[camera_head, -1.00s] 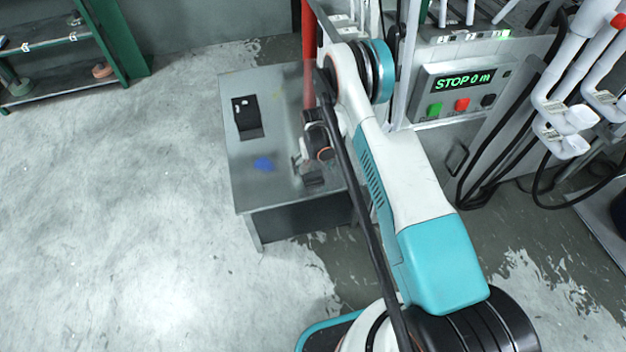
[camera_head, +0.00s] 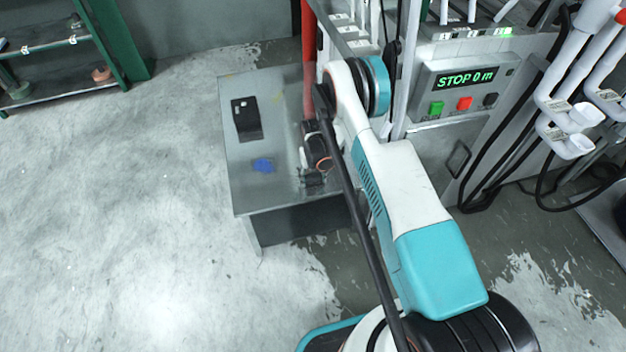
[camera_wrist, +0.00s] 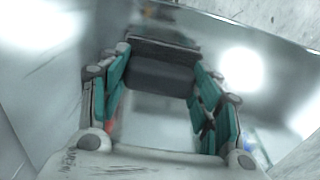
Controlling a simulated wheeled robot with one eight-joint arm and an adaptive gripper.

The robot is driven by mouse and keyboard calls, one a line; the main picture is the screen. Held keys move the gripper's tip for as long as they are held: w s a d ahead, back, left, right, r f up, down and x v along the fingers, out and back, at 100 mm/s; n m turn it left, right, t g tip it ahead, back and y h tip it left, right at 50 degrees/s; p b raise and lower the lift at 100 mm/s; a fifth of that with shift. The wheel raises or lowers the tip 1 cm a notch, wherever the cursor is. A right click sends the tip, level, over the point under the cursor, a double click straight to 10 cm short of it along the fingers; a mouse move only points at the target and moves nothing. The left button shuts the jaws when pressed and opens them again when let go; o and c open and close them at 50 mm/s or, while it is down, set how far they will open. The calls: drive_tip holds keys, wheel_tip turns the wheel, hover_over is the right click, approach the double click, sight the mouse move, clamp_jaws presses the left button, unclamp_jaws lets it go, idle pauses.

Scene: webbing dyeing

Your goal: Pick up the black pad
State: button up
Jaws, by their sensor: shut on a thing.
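The black pad (camera_wrist: 160,76) is a dark, smooth block seen between the fingertips in the wrist view. My gripper (camera_wrist: 160,82) has teal-lined fingers on either side of it and is shut on it. In the head view my gripper (camera_head: 312,170) is low over the right part of the grey table, beside the machine, with a dark block at its tips. My arm partly hides this spot. I cannot tell whether the pad still touches the table.
The grey table (camera_head: 245,190) also bears a flat black item (camera_head: 246,119) with a pale mark and a small blue thing (camera_head: 263,165). A red post (camera_head: 308,60) and the machine with a STOP display (camera_head: 466,79) stand close behind. Open floor lies left.

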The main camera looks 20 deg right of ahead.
sight(313, 176)
drive_tip(key=shift+f, duration=0.1)
idle(0.3)
wheel_tip(313, 176, up, 20)
drive_tip(key=p, duration=0.6)
drive_tip(key=shift+p, duration=0.35)
drive_tip(key=shift+f, duration=0.1)
